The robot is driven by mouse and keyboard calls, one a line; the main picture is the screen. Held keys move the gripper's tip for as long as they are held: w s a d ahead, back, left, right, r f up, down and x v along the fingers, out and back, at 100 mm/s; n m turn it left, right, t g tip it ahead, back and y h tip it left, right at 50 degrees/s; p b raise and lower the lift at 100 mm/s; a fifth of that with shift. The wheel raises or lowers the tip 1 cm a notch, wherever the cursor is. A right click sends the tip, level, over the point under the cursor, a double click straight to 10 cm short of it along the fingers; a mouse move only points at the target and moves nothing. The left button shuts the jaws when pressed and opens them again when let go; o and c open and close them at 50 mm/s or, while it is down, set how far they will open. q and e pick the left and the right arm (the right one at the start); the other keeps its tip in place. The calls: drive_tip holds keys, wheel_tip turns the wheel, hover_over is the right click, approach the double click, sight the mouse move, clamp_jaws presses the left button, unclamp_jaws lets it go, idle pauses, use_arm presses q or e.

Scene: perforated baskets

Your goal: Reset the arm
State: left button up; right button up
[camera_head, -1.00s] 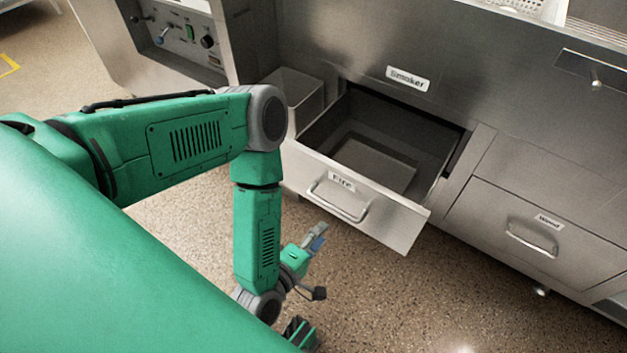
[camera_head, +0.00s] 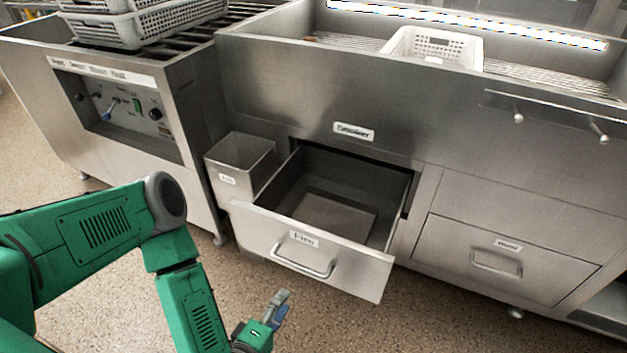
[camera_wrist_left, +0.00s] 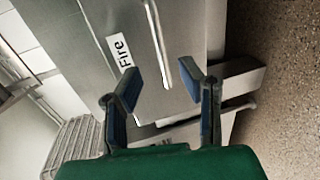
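My left arm (camera_head: 110,232) is green with grey joints and comes in from the left, bent down at the elbow. My left gripper (camera_head: 277,308) is low in the head view, in front of the open drawer and apart from it. In the left wrist view its two blue-padded fingers (camera_wrist_left: 158,85) are spread with nothing between them. The drawer labelled "Fire" (camera_head: 318,258) is pulled out, with a bar handle (camera_head: 303,262) on its front. The drawer front also shows past the fingers in the left wrist view (camera_wrist_left: 150,40). My right gripper is not in view.
A metal bin (camera_head: 240,162) hangs left of the drawer. A shut drawer (camera_head: 497,262) is at the right. A white perforated basket (camera_head: 433,46) sits on the smoker's grate; grey baskets (camera_head: 150,25) stand at upper left. The speckled floor (camera_head: 110,315) in front is clear.

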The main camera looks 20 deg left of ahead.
use_arm(q)
drive_tip(key=s+d+r+m+g+h+p, duration=0.2)
drive_tip(key=s+d+m+g+h+p, duration=0.25)
drive_tip(key=m+g, duration=0.55)
drive_tip(key=s+a+r+m+g+y+p, duration=0.1)
drive_tip(key=s+a+r+m+g+y, duration=0.1)
drive_tip(key=a, duration=0.4)
drive_tip(key=s+a+r+m+g+y+p, duration=0.1)
drive_tip(key=s+a+r+m+g+y, duration=0.2)
drive_tip(key=s+a+r+m, duration=0.2)
drive_tip(key=shift+s+a+m, duration=0.4)
drive_tip(key=shift+s+m, duration=0.2)
drive_tip(key=shift+s, duration=0.55)
drive_tip(key=shift+w+d+f, duration=0.1)
drive_tip(key=shift+f, duration=0.05)
